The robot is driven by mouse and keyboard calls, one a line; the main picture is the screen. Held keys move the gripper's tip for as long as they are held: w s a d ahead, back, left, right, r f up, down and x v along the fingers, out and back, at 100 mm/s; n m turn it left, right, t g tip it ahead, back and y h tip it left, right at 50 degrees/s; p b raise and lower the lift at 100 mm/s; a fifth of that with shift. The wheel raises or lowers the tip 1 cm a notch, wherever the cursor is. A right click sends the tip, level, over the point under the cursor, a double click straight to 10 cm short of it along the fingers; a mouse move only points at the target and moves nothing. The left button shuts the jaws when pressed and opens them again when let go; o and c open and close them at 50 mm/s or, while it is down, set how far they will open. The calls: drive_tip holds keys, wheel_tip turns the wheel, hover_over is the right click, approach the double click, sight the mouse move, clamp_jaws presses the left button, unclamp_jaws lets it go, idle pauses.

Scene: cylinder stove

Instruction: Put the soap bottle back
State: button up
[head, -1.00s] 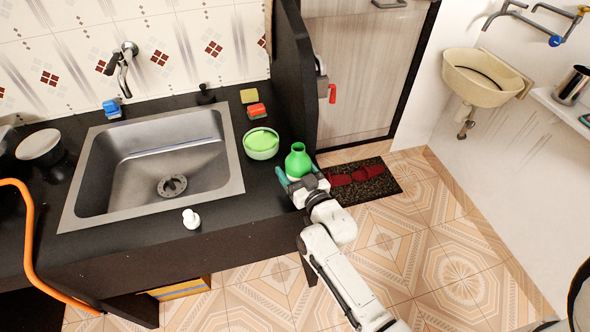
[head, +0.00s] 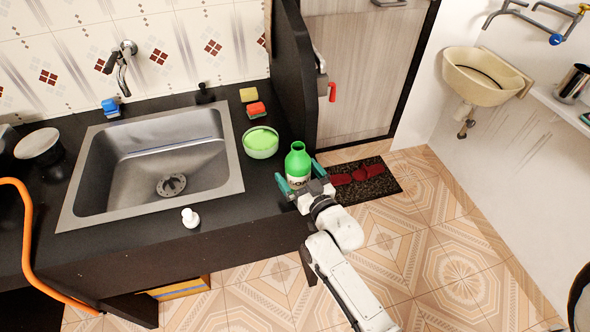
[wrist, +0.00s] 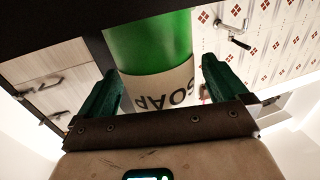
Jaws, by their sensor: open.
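The green soap bottle (head: 297,160) stands upright on the right end of the black counter, close to the dark divider panel. In the wrist view the bottle (wrist: 160,72) shows its green body and a pale label reading "SOAP", upside down in that picture. My gripper (head: 297,186) is at the near side of the bottle. Its two green fingers are apart, one to each side of the label end in the wrist view (wrist: 162,92). Gaps show between the fingers and the bottle. The bottle's base is partly hidden by the gripper.
A green bowl (head: 261,143) stands just left of the bottle. A red sponge (head: 256,110) and a yellow sponge (head: 249,95) lie behind it. The metal sink (head: 232,186) fills the counter's middle.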

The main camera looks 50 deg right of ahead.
drive_tip(key=b+v, duration=0.1)
drive_tip(key=v, duration=0.8)
drive_tip(key=s+a+f+n+g+y, duration=0.2)
drive_tip(key=s+a+f+g+y, duration=0.1)
drive_tip(key=a+f+g+y, duration=0.3)
drive_tip(key=s+a+n+g, duration=0.1)
drive_tip(key=s+a+g, duration=0.1)
drive_tip(key=s+g, duration=0.3)
drive_tip(key=s+a+g, duration=0.2)
drive_tip(key=s+g, duration=0.2)
drive_tip(key=s, duration=0.4)
drive_tip(key=shift+a+n+g, duration=0.35)
drive_tip(key=shift+n+g, duration=0.05)
